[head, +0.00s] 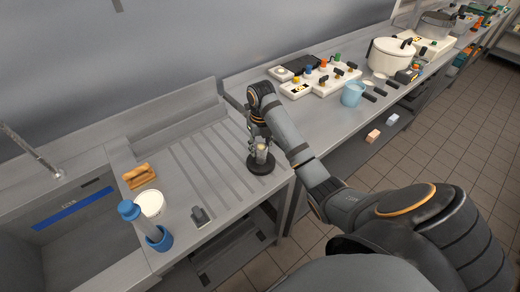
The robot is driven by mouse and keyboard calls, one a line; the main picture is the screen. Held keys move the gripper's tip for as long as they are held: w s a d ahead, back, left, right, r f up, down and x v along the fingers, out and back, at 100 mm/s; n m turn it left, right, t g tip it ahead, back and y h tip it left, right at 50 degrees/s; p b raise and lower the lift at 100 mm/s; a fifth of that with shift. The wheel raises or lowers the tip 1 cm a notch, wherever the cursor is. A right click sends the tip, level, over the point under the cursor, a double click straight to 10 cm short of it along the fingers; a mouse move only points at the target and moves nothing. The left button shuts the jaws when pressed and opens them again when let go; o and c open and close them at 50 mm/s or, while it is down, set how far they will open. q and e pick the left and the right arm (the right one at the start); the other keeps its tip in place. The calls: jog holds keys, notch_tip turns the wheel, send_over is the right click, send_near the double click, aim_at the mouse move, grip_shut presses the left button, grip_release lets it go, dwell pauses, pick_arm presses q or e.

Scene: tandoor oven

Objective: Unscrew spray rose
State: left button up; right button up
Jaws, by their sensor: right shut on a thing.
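My right gripper (259,146) points down over the grooved drainboard, near its right end. It is shut on a small pale upright piece (262,155) that stands over a black round base (261,166). The fingers hide part of this piece, and I cannot tell whether it is the spray rose. A blue-headed tool with a pale shaft (143,222) leans in a blue cup (160,239) at the left. My left gripper is not in view.
The sink (70,222) is at far left. A blue jug (352,94), control boxes and a white pot (391,54) stand on the right counter.

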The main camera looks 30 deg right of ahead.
jog(key=o, duration=1.4)
jog(key=shift+s+d, duration=0.1)
jog(key=shift+c, duration=0.5)
